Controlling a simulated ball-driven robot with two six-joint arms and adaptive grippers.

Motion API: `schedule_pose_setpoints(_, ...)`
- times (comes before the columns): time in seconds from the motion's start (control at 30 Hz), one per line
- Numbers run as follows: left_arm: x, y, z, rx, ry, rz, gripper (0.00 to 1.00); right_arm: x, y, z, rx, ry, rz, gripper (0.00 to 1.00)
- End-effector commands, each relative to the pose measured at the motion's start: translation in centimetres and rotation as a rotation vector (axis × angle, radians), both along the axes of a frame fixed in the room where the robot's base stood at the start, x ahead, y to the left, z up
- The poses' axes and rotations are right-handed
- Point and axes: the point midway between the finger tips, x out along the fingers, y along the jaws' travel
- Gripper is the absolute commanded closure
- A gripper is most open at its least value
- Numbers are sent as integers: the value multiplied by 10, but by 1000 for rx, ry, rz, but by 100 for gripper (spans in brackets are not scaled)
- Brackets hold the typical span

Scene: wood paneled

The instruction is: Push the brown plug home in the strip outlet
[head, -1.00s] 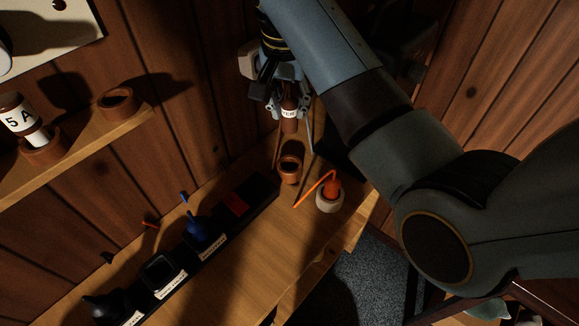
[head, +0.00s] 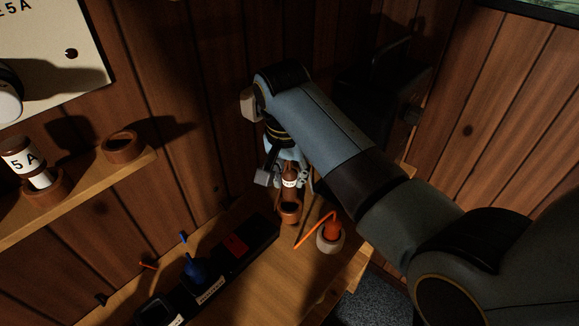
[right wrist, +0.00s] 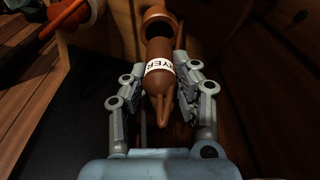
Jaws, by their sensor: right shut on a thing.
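My right gripper (head: 288,183) is shut on the brown plug (head: 290,176), which has a white label band; the right wrist view shows the plug (right wrist: 159,82) between both fingers, its label ending in "YER". The plug is roughly upright, over a small round brown cup (head: 289,214). In the right wrist view its far end overlaps the cup's mouth (right wrist: 158,15); I cannot tell whether it is inside. The black strip outlet (head: 262,240) lies left of the cup, with a red patch, a blue plug (head: 196,269) and labels. My left gripper is not in view.
An orange plug (head: 331,230) with an orange cord stands in a pale cup right of the brown cup. Wood walls stand close behind.

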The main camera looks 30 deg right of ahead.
Motion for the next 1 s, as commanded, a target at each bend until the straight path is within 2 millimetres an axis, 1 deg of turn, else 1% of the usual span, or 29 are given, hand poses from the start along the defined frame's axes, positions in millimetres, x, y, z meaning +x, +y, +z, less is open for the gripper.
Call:
schedule_pose_setpoints(0.17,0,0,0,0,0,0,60,0,0,0,0,0,0,100)
schedule_pose_setpoints(0.33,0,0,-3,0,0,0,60,0,0,-7,0,0,0,100)
schedule_pose_setpoints(0.8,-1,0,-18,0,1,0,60,0,0,-43,-1,1,0,100)
schedule_pose_setpoints(1.0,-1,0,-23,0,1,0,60,0,0,-55,-1,1,0,100)
